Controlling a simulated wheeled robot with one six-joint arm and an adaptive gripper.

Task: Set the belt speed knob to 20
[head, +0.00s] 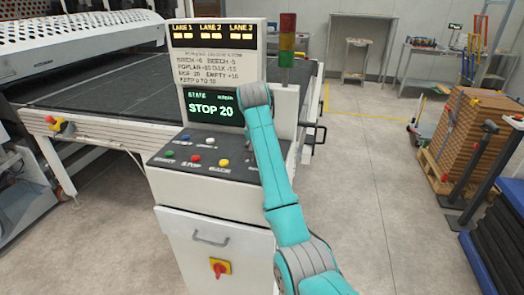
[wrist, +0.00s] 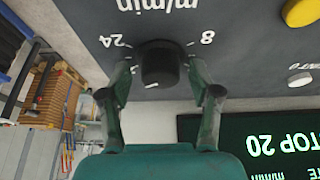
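The black belt speed knob (wrist: 160,64) sits on the dark panel in the wrist view, which shows the panel upside down. The labels "24" and "8" flank it, with "m/min" printed nearby. My gripper (wrist: 160,78) has one finger on each side of the knob, and a narrow gap seems to show on both sides. Whether either fingertip touches it is hard to tell. The knob's pointer is not clearly visible. The green-lettered display (head: 211,108) reads "STOP 20". In the head view my arm hides the knob and my gripper.
The console (head: 220,220) carries several coloured buttons, including a red one (head: 196,160) and a yellow one (head: 222,163). A signal tower (head: 287,40) stands behind it. A dark conveyor bed (head: 110,95) lies behind and left. Stacked boards (head: 470,140) stand at right beyond open floor.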

